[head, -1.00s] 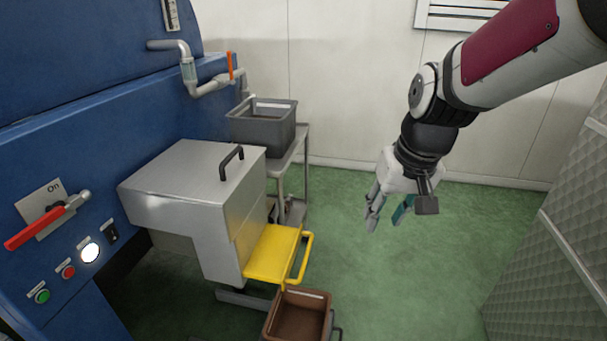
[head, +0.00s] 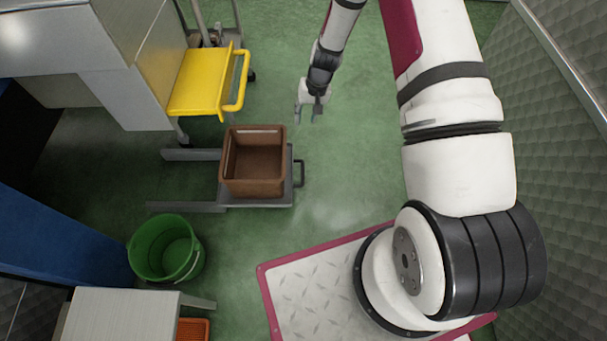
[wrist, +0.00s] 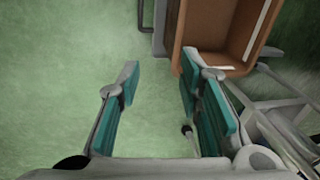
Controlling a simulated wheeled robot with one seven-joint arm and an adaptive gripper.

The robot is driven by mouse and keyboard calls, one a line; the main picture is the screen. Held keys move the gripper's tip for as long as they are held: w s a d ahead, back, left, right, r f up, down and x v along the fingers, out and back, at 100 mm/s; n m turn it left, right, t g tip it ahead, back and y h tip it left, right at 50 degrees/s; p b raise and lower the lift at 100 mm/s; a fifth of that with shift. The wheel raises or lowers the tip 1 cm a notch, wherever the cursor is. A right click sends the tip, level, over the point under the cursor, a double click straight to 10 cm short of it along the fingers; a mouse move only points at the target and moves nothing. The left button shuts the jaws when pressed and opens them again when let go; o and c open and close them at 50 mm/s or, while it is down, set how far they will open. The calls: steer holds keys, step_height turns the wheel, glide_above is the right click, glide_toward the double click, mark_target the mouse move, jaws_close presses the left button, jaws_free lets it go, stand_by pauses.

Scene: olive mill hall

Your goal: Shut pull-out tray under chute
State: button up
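A low grey pull-out tray (head: 230,203) sticks out over the floor between two grey rails, with a brown crate (head: 254,188) on it. Its dark handle (head: 300,173) is on the right side; the handle also shows at the top of the wrist view (wrist: 142,20). A yellow plate (head: 200,82) with a yellow bar handle juts from under the steel chute housing (head: 125,80), above the floor. My gripper (head: 309,118) is open and empty, right of the yellow plate and beyond the tray's handle. Its teal-padded fingers (wrist: 158,78) stand apart in the wrist view, touching nothing I can see.
A green bucket (head: 167,250) stands near the rails at lower left. A white table (head: 120,315) and an orange crate (head: 193,330) are at the bottom. A quilted metal wall (head: 550,150) bounds the right. Green floor is clear around the gripper.

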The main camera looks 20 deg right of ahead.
steer(key=m+b, duration=0.1)
steer(key=b, duration=0.3)
glide_toward(303, 175)
steer(key=b+x, duration=0.5)
steer(key=x, duration=0.3)
steer(key=shift+f+b, duration=0.2)
steer(key=shift+b, duration=0.1)
steer(key=shift+a, duration=0.1)
jaws_close()
